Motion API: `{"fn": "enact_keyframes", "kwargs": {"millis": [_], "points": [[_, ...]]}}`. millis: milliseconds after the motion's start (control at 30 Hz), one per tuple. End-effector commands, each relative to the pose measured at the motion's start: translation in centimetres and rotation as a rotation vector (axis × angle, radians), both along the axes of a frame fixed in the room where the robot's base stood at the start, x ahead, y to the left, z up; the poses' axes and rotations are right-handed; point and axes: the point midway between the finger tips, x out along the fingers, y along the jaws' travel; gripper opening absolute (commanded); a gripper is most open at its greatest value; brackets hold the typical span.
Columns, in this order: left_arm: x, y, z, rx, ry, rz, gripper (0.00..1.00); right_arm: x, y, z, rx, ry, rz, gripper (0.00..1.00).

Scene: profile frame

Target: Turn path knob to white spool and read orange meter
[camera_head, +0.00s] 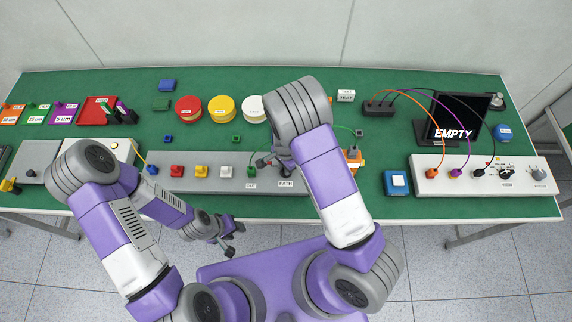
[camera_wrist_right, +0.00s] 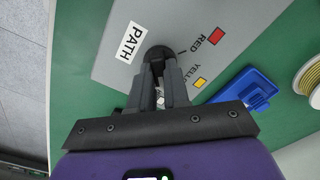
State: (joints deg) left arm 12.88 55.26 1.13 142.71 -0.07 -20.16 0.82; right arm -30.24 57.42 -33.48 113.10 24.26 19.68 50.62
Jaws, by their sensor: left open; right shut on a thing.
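The path knob (camera_wrist_right: 157,54) is a dark round knob beside the PATH label (camera_wrist_right: 127,42) on a grey panel. My right gripper (camera_wrist_right: 159,72) is shut on it; in the head view my right gripper (camera_head: 273,160) is at the panel's right end. RED and YELLOW marks show beside the knob; the fingers hide other marks, and I cannot tell its pointing. The white spool (camera_head: 254,107) stands at the back, partly behind my right arm. An orange device (camera_head: 354,161), perhaps the orange meter, is partly hidden by that arm. My left gripper (camera_head: 230,240) is open and empty before the table.
Red (camera_head: 188,112) and yellow (camera_head: 222,110) spools stand left of the white one. A screen (camera_head: 460,118) reads EMPTY. Cables run from a black block (camera_head: 378,108) to a white panel (camera_head: 455,182). A blue button box (camera_head: 397,183) sits near the front edge.

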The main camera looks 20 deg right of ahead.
Motion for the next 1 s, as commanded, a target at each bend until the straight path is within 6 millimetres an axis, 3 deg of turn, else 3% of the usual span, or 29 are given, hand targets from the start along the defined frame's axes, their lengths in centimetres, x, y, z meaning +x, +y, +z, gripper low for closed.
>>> {"fn": "enact_keyframes", "kwargs": {"millis": [300,833,867,1000], "points": [[0.0,0.0,0.54,0.0,0.0,0.0,0.43,0.01,0.05,0.07,0.0,0.0,-0.114,0.0],[0.0,-0.01,0.59,0.0,0.0,0.0,0.43,0.03,0.07,0.03,0.001,0.0,-0.139,0.0],[0.0,-0.01,0.59,0.0,0.0,0.0,0.43,0.02,0.07,0.03,0.001,0.0,-0.139,0.19],[-0.01,0.0,0.59,0.0,0.0,0.0,0.43,0.03,0.06,0.03,0.0,-0.001,-0.138,0.4]]}}
